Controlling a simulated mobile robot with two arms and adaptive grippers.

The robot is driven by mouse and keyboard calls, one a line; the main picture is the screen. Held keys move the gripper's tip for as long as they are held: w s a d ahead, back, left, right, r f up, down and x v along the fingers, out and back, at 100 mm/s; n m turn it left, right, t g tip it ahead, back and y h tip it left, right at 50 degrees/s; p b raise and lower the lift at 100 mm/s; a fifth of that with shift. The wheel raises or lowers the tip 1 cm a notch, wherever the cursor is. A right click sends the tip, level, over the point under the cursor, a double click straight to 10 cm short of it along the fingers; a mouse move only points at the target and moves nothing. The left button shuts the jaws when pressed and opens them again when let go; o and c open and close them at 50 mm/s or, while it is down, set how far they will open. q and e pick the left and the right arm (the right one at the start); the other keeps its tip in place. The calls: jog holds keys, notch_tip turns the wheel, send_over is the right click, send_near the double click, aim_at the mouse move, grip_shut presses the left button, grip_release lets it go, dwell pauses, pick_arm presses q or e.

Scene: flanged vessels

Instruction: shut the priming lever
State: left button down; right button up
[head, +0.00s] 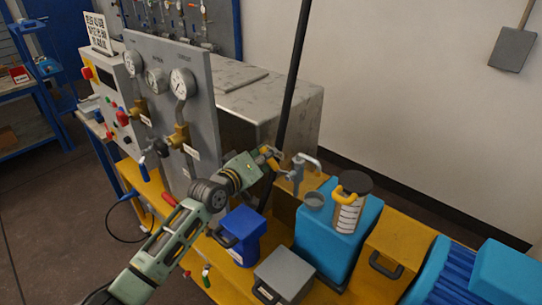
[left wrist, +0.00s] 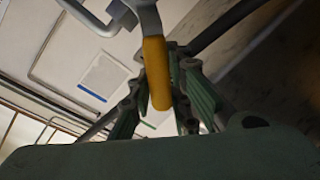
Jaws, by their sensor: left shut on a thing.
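The priming lever shows in the left wrist view as a yellow grip (left wrist: 156,72) on a bent grey metal arm. It lies between the fingers of my left gripper (left wrist: 160,95), which is shut on it. In the head view my left gripper (head: 268,157) is beside a grey metal pump fitting (head: 297,172), and part of the yellow grip shows at the fingers. The lever's joint with the fitting is hard to make out. My right gripper is in neither view.
A blue tank (head: 338,240) with a yellow-handled clear vessel (head: 347,213) stands to the right. A dark blue canister (head: 240,236) and a grey case (head: 284,274) are in front. A gauge panel (head: 168,110) rises at the left, and a black pole (head: 294,75) stands behind my gripper.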

pick_arm(q)
notch_tip(320, 180, down, 6)
jog(key=w+a+n+g+h+b, duration=0.1)
jog(key=n+b, duration=0.3)
jog(key=n, duration=0.2)
jog(key=shift+a+n+g+b, duration=0.25)
jog(key=shift+n+g+b, duration=0.05)
jog(key=shift+b, duration=0.1)
jog(key=c, duration=1.6)
grip_release()
jog(key=shift+r, duration=0.15)
jog(key=shift+a, duration=0.1)
jog(key=v, duration=1.1)
jog(key=shift+s+a, duration=0.3)
jog(key=shift+a, duration=0.05)
